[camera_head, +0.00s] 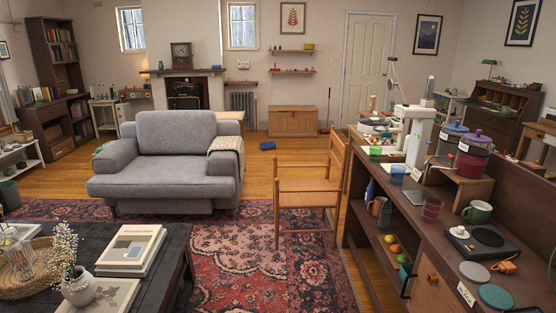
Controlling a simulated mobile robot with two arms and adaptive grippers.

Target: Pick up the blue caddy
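The likeliest blue caddy is a lidded round canister with a dark blue lid (451,139) on a small wooden stand on the long wooden counter at the right. It stands just behind a larger canister with a purple lid (473,156), which hides part of it. A white card leans in front of the two. A small blue thing (268,145) also lies on the floor beyond the chair, too small to tell what it is. Neither of my grippers is in view.
The counter (447,202) also holds a white machine (413,125), cups, a green mug (477,211) and a black hob (484,241). A wooden chair (303,190) stands at its left side. A low dark table (158,272) is at front left; the patterned rug (245,262) between is clear.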

